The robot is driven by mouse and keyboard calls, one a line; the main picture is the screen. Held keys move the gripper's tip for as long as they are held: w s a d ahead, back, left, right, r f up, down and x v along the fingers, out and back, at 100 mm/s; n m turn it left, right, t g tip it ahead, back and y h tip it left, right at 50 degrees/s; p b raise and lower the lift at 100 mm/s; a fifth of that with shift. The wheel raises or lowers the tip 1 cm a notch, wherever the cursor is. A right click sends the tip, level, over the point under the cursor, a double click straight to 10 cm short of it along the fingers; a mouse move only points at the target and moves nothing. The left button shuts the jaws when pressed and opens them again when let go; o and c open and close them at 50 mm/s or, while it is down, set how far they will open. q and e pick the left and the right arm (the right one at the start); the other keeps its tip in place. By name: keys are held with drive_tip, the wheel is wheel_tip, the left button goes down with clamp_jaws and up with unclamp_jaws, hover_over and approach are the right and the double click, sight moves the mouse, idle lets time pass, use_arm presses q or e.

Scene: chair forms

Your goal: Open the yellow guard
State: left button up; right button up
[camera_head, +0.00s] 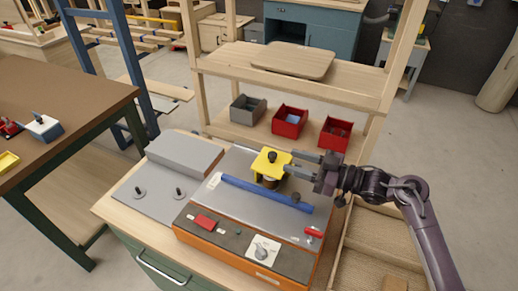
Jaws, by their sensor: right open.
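The yellow guard (264,161) sits near the back of the orange machine (225,250), over a dark round part. The gripper is open; I cannot tell whether a finger touches the guard. My left gripper is not in view.
A blue bar (255,191) lies across the machine's grey top, in front of the guard. A grey plate with two black pegs (155,192) is to the left. A wooden shelf holds red bins (290,121) and a grey bin (248,109) behind.

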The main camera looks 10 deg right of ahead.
sight(273, 154)
drive_tip(key=p+x, duration=0.1)
drive_tip(key=x, duration=0.5)
drive_tip(key=shift+w+a+r+p, duration=0.1)
drive_tip(key=shift+w+a+p, duration=0.1)
drive_tip(key=shift+a+p, duration=0.15)
drive_tip(key=shift+w+a, duration=0.1)
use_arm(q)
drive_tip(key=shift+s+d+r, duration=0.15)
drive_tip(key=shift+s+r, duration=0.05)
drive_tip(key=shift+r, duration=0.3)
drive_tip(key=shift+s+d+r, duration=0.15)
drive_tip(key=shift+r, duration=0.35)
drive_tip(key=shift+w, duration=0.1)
use_arm(e)
clamp_jaws()
